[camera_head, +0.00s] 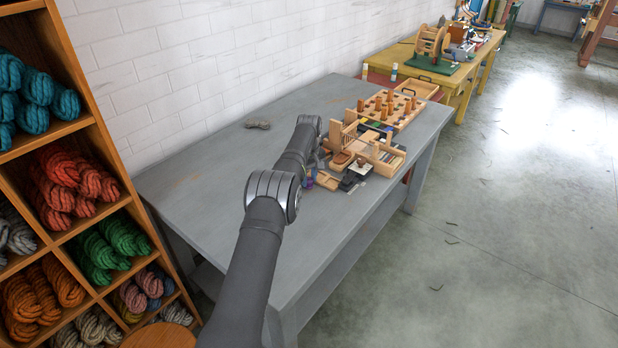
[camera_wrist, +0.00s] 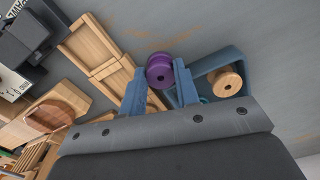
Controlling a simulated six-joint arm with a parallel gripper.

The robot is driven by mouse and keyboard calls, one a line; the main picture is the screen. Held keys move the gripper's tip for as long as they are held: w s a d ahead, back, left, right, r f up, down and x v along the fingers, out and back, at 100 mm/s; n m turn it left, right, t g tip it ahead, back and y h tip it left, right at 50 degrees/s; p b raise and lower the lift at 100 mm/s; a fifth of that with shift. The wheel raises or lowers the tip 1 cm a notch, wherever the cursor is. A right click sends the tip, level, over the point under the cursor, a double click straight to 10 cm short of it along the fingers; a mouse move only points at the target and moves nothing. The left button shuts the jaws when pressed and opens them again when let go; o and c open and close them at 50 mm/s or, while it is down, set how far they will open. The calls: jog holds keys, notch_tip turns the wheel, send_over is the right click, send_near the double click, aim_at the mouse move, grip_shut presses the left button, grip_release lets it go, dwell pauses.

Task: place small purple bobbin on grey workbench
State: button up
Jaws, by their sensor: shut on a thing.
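The small purple bobbin (camera_wrist: 160,72) sits between the two blue fingers of my gripper (camera_wrist: 160,84) in the wrist view. The gripper is shut on it. A small purple patch, likely the same bobbin (camera_head: 309,182), shows beside my arm in the head view. The grey workbench (camera_head: 225,190) is a long table along the white brick wall, and its grey top also lies behind the bobbin in the wrist view (camera_wrist: 215,25). My arm hides most of the gripper in the head view. I cannot tell whether the bobbin touches the bench top.
A blue holder with a pale wooden spool (camera_wrist: 228,82) is right of the bobbin. Wooden boxes (camera_wrist: 100,55) lie left. A pegged wooden board (camera_head: 392,108) stands farther along the bench. A small grey skein (camera_head: 257,124) lies near the wall. The bench's left part is clear.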

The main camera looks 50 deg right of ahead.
aim_at(309, 180)
jog(key=o, duration=1)
notch_tip(309, 180, up, 12)
jog(key=shift+r, duration=0.1)
notch_tip(309, 180, down, 13)
jog(key=shift+r, duration=2.15)
